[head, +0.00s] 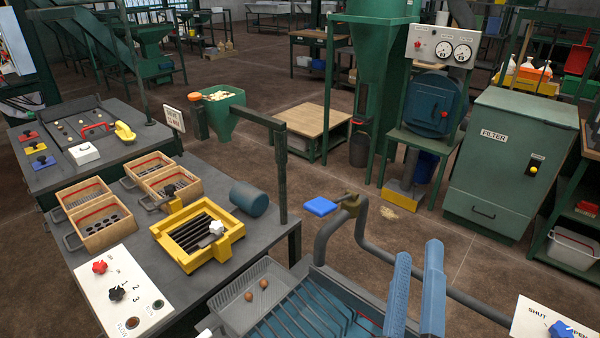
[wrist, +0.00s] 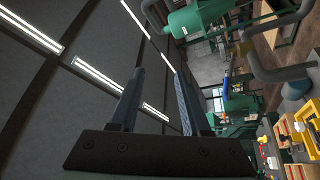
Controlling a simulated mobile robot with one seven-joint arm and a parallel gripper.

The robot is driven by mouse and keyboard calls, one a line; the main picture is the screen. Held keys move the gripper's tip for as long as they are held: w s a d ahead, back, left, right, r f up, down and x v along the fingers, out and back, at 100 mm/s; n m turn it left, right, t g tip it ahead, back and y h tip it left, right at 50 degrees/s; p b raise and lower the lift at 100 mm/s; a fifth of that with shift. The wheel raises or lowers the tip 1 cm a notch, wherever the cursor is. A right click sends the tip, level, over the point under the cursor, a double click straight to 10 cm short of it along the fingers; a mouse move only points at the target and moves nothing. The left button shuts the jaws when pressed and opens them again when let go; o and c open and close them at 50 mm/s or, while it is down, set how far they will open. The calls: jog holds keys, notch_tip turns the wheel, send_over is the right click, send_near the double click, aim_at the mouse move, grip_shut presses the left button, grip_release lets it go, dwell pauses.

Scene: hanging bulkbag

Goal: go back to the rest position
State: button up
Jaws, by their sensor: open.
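My gripper (head: 419,249) stands at the lower right of the head view with its two blue, ribbed fingers pointing up. The fingers are apart with nothing between them. In the wrist view my gripper (wrist: 160,82) also shows open and empty, with dark ceiling and strip lights beyond the fingers. The rest of my arm is not clear in the head view.
A green filter cabinet (head: 505,165) stands behind right. The workbench with a yellow grid frame (head: 168,243) is at left.

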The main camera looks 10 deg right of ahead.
jog(key=w+a+r+m+t+y, duration=0.25)
jog(key=a+r, duration=0.25)
jog(key=r, duration=0.5)
jog(key=w+a+r+m+t+y, duration=0.1)
jog(key=w+a+r+m+t, duration=0.2)
jog(key=r, duration=0.6)
jog(key=s+a+r+t+y, duration=0.1)
jog(key=s+a+r+y, duration=0.1)
jog(key=a+r, duration=0.3)
jog(key=s+a+r+t+y+p, duration=0.1)
jog(key=s+a+r+t+y, duration=0.1)
jog(key=a+r+y, duration=0.3)
notch_tip(320, 180, up, 3)
jog(key=shift+s+r, duration=0.1)
jog(key=shift+s, duration=0.2)
jog(key=shift+m, duration=0.25)
